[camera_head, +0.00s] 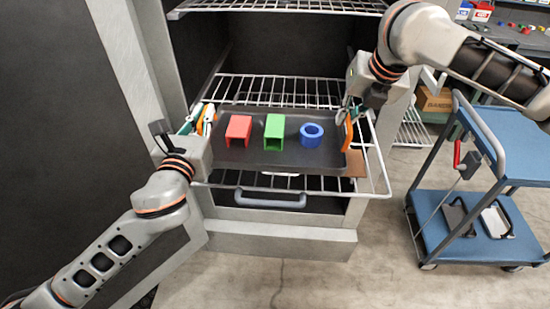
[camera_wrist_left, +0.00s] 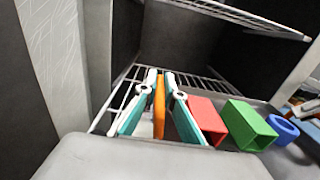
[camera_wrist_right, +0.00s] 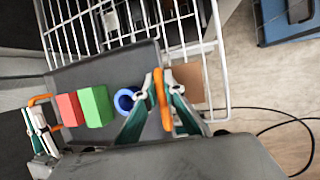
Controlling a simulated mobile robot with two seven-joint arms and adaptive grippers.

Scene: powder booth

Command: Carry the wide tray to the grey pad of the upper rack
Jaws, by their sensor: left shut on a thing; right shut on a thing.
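The wide dark tray (camera_head: 262,158) carries a red block (camera_head: 238,130), a green block (camera_head: 274,131) and a blue ring (camera_head: 311,135). My left gripper (camera_head: 205,121) is shut on its left orange handle; the fingers show around it in the left wrist view (camera_wrist_left: 160,100). My right gripper (camera_head: 347,124) is shut on the right orange handle, also in the right wrist view (camera_wrist_right: 162,98). The tray is over the pulled-out lower wire rack (camera_head: 270,88); I cannot tell whether it touches. The upper rack (camera_head: 280,6) shows only partly, and no grey pad is discernible on it.
The oven's side walls stand left and right of the racks. A brown pad (camera_head: 357,163) shows beside the tray's right end. A grey handle (camera_head: 270,200) is on the oven front below. A blue cart (camera_head: 436,212) stands at the right, with open floor between.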

